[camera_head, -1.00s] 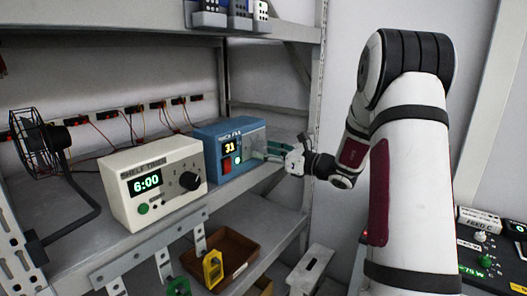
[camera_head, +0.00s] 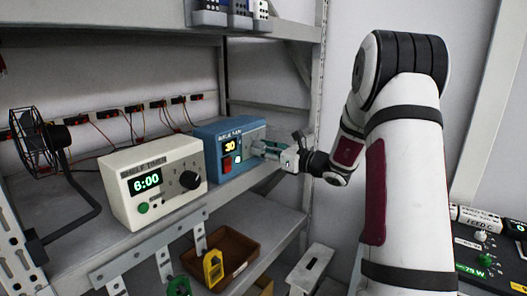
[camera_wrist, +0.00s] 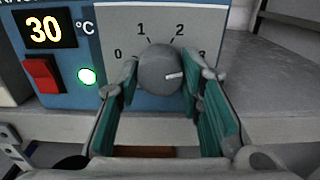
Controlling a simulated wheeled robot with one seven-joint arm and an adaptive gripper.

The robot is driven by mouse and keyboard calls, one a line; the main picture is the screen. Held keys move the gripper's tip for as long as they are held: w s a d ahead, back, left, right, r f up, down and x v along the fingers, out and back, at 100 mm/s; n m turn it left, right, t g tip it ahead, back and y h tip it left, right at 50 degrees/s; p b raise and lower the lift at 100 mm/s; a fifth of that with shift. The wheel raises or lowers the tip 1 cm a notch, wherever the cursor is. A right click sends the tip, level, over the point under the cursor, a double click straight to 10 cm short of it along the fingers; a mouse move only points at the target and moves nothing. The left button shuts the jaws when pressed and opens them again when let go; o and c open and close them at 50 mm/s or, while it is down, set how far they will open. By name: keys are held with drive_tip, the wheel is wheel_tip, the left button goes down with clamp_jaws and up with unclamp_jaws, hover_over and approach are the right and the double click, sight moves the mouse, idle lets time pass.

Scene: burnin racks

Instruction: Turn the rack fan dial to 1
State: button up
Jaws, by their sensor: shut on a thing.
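The blue rack fan box (camera_head: 213,139) stands on the shelf beside the cream timer. Its grey round dial (camera_wrist: 160,72) shows in the wrist view, with the marks 0, 1, 2 and 3 around it. The dial's white pointer line points right, nearest the 3. My gripper (camera_wrist: 161,82) has one green-padded finger on each side of the dial and is shut on it. In the head view my gripper (camera_head: 265,148) hides the dial. The fan box's display (camera_wrist: 45,28) reads 30 °C.
The cream shelf timer (camera_head: 152,183) reads 6:00, left of the fan box. A red switch (camera_wrist: 42,74) and a lit green lamp (camera_wrist: 87,76) are left of the dial. A black wire fan (camera_head: 40,145) stands at far left. A grey rack post (camera_head: 315,110) is near my wrist.

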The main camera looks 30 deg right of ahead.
drive_tip(key=n+b, duration=1.9)
drive_tip(key=b, duration=1)
drive_tip(key=shift+f+b, duration=0.1)
drive_tip(key=shift+b, duration=0.3)
drive_tip(key=shift+n, duration=0.4)
drive_tip(key=o, duration=1.2)
drive_tip(key=shift+c, duration=0.2)
drive_tip(key=shift+d, duration=0.1)
